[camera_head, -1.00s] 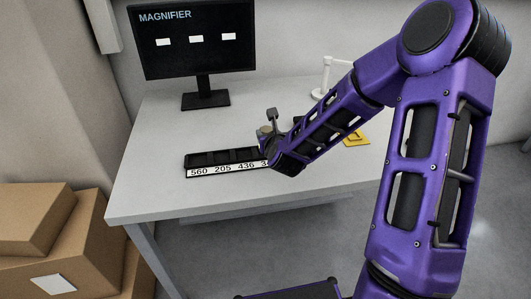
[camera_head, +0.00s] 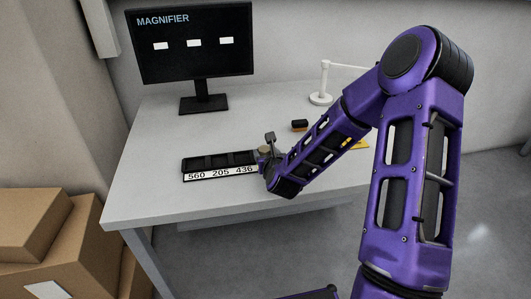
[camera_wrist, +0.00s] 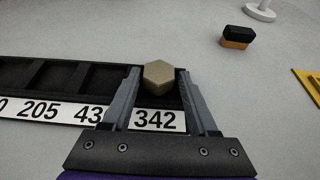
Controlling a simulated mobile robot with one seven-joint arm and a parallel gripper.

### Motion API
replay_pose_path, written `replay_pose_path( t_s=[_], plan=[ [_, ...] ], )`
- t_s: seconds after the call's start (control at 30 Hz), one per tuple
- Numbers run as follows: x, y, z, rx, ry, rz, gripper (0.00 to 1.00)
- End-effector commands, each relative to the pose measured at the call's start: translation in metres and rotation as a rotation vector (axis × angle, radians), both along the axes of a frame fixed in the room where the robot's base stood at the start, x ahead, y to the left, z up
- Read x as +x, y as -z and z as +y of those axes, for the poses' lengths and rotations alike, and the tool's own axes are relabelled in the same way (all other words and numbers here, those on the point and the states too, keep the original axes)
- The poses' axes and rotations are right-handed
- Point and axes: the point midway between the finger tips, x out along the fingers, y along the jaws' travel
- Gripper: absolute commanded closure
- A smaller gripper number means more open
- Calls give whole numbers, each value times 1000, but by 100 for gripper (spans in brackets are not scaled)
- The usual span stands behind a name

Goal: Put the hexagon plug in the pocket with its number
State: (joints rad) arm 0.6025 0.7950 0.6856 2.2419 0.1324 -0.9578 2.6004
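The hexagon plug (camera_wrist: 159,77) is tan, with its six-sided top facing the wrist camera. It sits between the two grey fingers of my gripper (camera_wrist: 158,85), which look closed on its sides. The plug is over the rightmost pocket of a black tray (camera_wrist: 57,59), whose label reads 342. How deep the plug is in that pocket cannot be told. In the head view my gripper (camera_head: 268,150) is at the right end of the tray (camera_head: 190,163), where labels 560, 205 and 436 show. My arm hides the 342 label there. The other pockets look empty.
A monitor (camera_head: 194,60) marked MAGNIFIER shows three blank white patches. A black and orange block (camera_wrist: 237,37), a yellow piece (camera_wrist: 311,82) and a white stand (camera_head: 321,98) are to the right on the table. The table left of the tray is clear.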

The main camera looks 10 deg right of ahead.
Motion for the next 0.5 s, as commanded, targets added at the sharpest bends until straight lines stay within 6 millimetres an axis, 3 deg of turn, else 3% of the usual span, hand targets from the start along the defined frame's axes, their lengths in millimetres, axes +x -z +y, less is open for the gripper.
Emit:
replay_pose_path(
  t_s=[0.5],
  plan=[
    [0, -3, 5, 2, -11, -1, 24]
  ],
)
